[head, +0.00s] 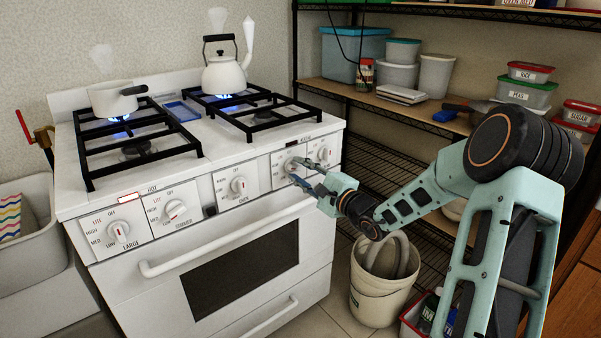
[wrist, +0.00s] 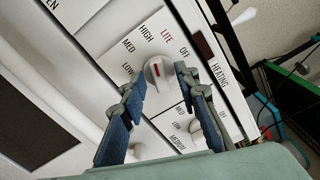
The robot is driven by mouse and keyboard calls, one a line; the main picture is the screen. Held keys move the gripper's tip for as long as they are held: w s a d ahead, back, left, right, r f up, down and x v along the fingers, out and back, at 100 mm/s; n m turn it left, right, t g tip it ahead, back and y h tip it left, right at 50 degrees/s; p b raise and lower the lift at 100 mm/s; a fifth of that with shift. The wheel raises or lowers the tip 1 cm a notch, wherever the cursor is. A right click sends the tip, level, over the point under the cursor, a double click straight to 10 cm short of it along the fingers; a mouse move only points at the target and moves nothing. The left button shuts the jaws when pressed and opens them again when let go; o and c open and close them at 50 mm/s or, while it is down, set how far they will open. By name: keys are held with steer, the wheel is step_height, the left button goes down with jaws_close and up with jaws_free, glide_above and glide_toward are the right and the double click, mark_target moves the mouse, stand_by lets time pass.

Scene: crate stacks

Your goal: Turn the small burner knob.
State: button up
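The stove's front panel has several white knobs. One knob (wrist: 158,72) shows in the wrist view, ringed by LITE, OFF, HIGH, MED and LOW. Its red mark faces the HIGH and LITE side. Its size label is hidden, so I cannot read whether it is the small one. In the head view this knob (head: 291,165) is left of the rightmost knob. My gripper (wrist: 159,82) is open, its fingertips on either side of the knob with gaps visible; contact is unclear. In the head view my gripper (head: 296,174) is at the panel.
A neighbouring knob (wrist: 196,131) marked MEDIUM sits beside the right finger. The oven handle (head: 225,242) juts out below the panel. A kettle (head: 224,74) and a pan (head: 112,98) stand over blue flames. A bucket (head: 378,295) stands on the floor beside the stove.

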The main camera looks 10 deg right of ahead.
steer(key=shift+c, duration=0.4)
jaws_close()
steer(key=m+p, duration=0.3)
steer(key=m, duration=0.1)
steer(key=shift+r, duration=0.15)
steer(key=m+p, duration=0.2)
steer(key=m, duration=0.1)
steer(key=shift+m+p, duration=0.3)
steer(key=shift+p, duration=0.05)
steer(key=m+p, duration=0.2)
steer(key=m, duration=0.1)
steer(key=shift+p, duration=0.35)
steer(key=shift+m+p, duration=1)
steer(key=shift+m, duration=0.5)
steer(key=shift+f+m, duration=0.2)
steer(key=shift+m, duration=0.1)
